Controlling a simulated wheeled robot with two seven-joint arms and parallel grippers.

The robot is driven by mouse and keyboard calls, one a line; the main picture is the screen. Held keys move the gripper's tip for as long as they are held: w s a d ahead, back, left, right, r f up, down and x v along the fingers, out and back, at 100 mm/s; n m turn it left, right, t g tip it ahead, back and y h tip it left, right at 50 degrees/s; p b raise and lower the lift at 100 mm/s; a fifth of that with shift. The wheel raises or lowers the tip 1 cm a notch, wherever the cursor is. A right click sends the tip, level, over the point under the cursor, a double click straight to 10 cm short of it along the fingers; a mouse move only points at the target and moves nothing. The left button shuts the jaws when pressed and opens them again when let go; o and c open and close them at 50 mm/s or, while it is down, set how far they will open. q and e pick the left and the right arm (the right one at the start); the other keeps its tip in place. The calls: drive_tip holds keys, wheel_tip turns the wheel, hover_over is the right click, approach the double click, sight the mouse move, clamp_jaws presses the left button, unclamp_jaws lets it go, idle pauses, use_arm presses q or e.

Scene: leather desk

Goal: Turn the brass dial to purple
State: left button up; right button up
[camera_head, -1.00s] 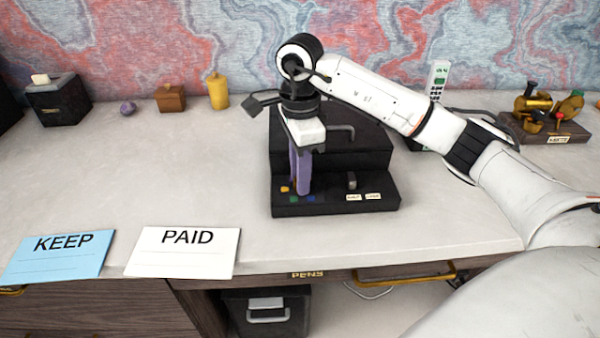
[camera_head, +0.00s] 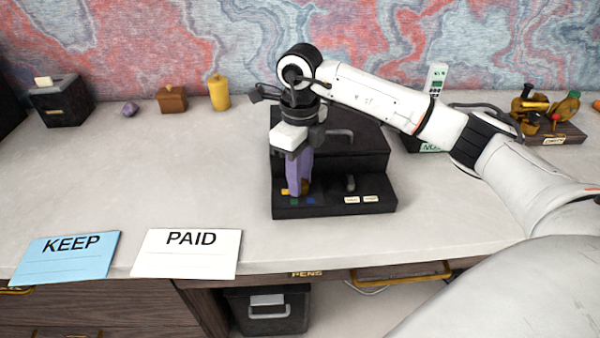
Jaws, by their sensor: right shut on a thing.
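My right gripper (camera_head: 300,184) points down over the left part of a black stepped box (camera_head: 335,206). Its purple fingers are shut on the brass dial (camera_head: 304,187), of which only a little brass shows beside the fingertips. Coloured marks sit around the dial: a yellow one (camera_head: 286,191) on the left, and green and blue (camera_head: 311,201) ones in front. I cannot make out a purple mark or where the dial points. My left gripper is not in view.
A small grey lever (camera_head: 350,183) and two pale labels sit on the box's right part. A blue KEEP card (camera_head: 66,262) and a white PAID card (camera_head: 187,260) lie at the front left. A brass device (camera_head: 545,115) stands far right. The desk's left middle is clear.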

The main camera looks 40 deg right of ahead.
drive_tip(key=m+p, duration=0.1)
drive_tip(key=m, duration=0.2)
drive_tip(key=shift+r+m, duration=0.1)
drive_tip(key=shift+m, duration=0.3)
drive_tip(key=m+p, duration=0.1)
drive_tip(key=m, duration=0.2)
drive_tip(key=shift+d+m, duration=0.1)
drive_tip(key=shift+m, duration=0.2)
drive_tip(key=m+p, duration=0.1)
drive_tip(key=m, duration=0.2)
drive_tip(key=shift+m, duration=0.3)
drive_tip(key=m+p, duration=0.1)
drive_tip(key=m, duration=0.2)
drive_tip(key=shift+d+m, duration=0.1)
drive_tip(key=shift+m, duration=0.2)
drive_tip(key=m+p, duration=0.2)
drive_tip(key=m, duration=0.3)
drive_tip(key=shift+r, duration=0.1)
use_arm(q)
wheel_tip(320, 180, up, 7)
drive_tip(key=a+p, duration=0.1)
drive_tip(key=p, duration=0.2)
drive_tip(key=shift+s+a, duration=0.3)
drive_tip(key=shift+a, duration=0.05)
use_arm(e)
drive_tip(key=m, duration=0.6)
drive_tip(key=shift+s, duration=0.1)
drive_tip(key=shift+d+m, duration=0.1)
drive_tip(key=shift+m, duration=0.2)
